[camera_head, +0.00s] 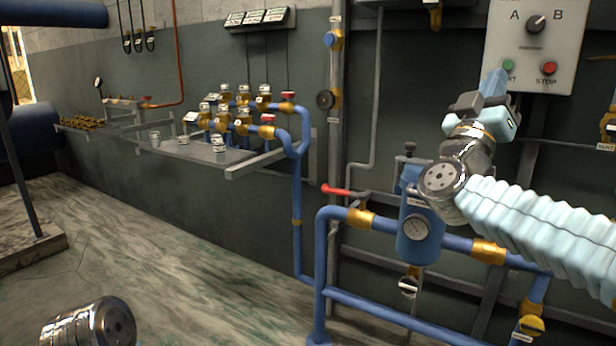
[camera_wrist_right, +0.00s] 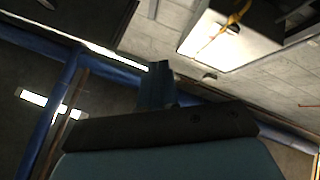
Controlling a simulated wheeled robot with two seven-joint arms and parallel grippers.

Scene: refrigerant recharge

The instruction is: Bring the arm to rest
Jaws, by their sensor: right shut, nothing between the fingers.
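My right arm comes in from the right in the head view, with a pale ribbed sleeve and a shiny metal wrist. Its gripper (camera_head: 494,82) points up in front of the lower left of a grey control box (camera_head: 514,36). The fingers are shut and hold nothing. They partly cover the label of the green button (camera_head: 508,66); I cannot tell whether they touch the box. In the right wrist view the shut fingers (camera_wrist_right: 156,86) point at the ceiling area. A metal joint of my left arm shows at the bottom left; its gripper is out of view.
Blue pipes (camera_head: 395,320) with a filter canister and a gauge (camera_head: 416,228) run below my right arm. A red-handled valve (camera_head: 345,191) sticks out left of it. A wall shelf (camera_head: 190,150) carries valves and small canisters. The floor (camera_head: 190,260) at left centre is clear.

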